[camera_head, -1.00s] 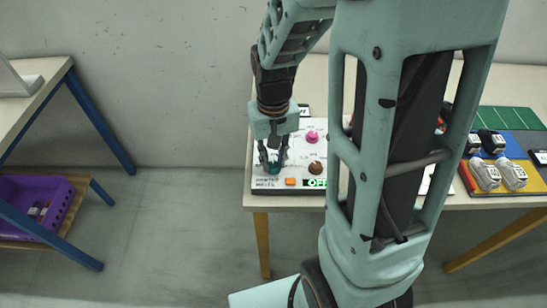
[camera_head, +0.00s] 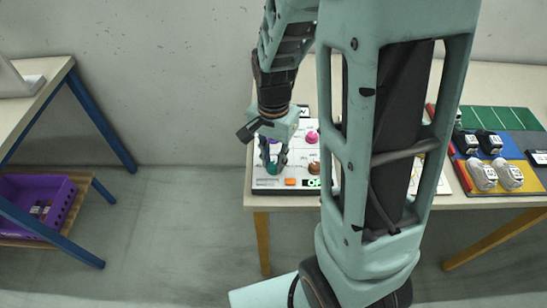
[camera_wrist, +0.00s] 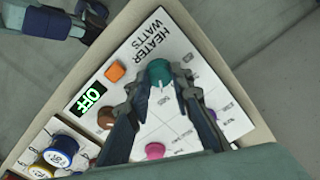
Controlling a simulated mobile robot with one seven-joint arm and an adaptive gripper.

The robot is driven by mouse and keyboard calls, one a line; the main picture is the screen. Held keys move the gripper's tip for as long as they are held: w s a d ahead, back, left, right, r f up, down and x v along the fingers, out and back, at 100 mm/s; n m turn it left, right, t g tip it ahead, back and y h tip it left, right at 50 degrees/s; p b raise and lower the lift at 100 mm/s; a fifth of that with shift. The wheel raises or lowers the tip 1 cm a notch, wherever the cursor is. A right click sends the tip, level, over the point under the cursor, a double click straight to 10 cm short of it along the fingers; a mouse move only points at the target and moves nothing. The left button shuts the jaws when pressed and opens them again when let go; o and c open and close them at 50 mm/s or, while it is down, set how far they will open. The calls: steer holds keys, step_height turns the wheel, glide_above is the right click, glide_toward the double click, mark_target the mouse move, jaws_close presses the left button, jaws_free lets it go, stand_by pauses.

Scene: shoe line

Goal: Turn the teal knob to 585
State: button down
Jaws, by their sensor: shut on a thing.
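The teal knob (camera_wrist: 160,72) stands on a white panel (camera_wrist: 178,45) marked HEATER WATTS. It also shows low on the panel in the head view (camera_head: 272,169). My gripper (camera_wrist: 162,77) is shut on the knob, one finger on each side; it points down at the panel in the head view (camera_head: 273,160). A pale pointer mark shows on the knob's top, but the scale figures around it are too small or hidden to read.
A pink knob (camera_wrist: 155,151), a brown knob (camera_wrist: 106,118) and a purple knob (camera_wrist: 212,114) stand close to my fingers. Bottles with blue and yellow tops (camera_wrist: 60,150) are beside the panel. Shoes (camera_head: 482,175) lie on coloured mats at the right. A purple crate (camera_head: 38,205) is at the left.

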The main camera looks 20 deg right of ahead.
mark_target(274, 164)
steer(key=shift+m, duration=0.3)
steer(key=c, duration=1.7)
jaws_free()
step_height(274, 164, up, 12)
steer(key=shift+r, duration=0.1)
